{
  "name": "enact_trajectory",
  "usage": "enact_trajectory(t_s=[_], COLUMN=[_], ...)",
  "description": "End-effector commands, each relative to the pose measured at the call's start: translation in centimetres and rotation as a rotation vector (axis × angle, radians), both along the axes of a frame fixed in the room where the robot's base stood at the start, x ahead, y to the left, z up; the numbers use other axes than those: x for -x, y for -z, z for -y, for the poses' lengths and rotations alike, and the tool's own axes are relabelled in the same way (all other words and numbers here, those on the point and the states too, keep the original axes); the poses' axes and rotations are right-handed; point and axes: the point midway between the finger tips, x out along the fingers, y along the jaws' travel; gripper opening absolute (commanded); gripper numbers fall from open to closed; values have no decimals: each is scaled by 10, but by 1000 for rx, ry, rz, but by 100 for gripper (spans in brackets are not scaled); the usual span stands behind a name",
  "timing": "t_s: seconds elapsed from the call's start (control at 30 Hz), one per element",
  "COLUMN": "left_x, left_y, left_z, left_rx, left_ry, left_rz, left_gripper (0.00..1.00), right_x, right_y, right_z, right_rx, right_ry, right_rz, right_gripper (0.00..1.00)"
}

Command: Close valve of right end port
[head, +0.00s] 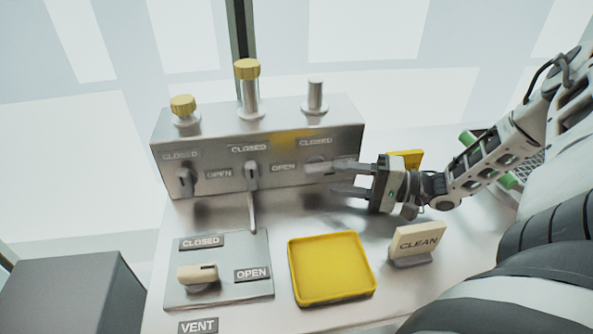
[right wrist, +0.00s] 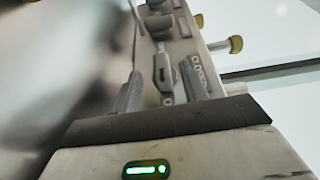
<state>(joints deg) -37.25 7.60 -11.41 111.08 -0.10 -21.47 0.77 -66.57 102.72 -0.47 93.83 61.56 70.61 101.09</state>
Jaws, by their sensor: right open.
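The grey valve block (head: 240,150) stands at the back of the bench with three ports on top. The right end port (head: 315,95) is a bare metal post without a yellow cap. Its valve handle (head: 317,164) is below its CLOSED label and partly hidden by my gripper; it appears to lie sideways. My right gripper (head: 338,177) is open at the block's front right. In the right wrist view, that handle (right wrist: 163,68) shows just ahead of and between the two fingers (right wrist: 161,88), with no visible grip. My left gripper is out of view.
The left (head: 183,108) and middle (head: 248,85) ports have yellow caps. A grey box (head: 70,295) is at lower left.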

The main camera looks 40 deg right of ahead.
Motion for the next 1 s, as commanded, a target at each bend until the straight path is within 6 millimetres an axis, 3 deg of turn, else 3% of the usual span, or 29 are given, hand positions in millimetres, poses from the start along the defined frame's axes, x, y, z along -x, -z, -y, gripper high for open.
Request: enact_trajectory(t_s=[0.2,0.23,0.27,0.3,0.33,0.37,0.4,0.47,0.5,0.53,0.6,1.0], left_x=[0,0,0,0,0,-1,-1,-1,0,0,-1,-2], left_y=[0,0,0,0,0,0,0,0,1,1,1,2], left_z=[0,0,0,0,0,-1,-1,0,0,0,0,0], left_rx=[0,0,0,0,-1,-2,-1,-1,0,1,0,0], left_ry=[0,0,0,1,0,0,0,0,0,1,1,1], left_rz=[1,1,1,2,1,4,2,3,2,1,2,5], left_gripper=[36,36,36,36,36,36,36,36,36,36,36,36], right_x=[4,17,7,-6,3,-20,-23,-31,-36,-38,-45,-62], right_y=[1,6,1,-8,-12,-22,-4,1,-17,-5,0,3], right_z=[-8,-7,-9,5,-2,9,-8,-19,1,-17,-29,-44], right_rx=[41,40,49,22,31,42,-5,-16,34,3,-9,-11], right_ry=[-61,-69,-68,5,-41,41,29,23,66,35,20,24], right_rz=[8,6,19,7,39,54,4,-4,28,6,-3,-11], right_gripper=[44,44,44,44,44,44,44,44,44,44,44,44])
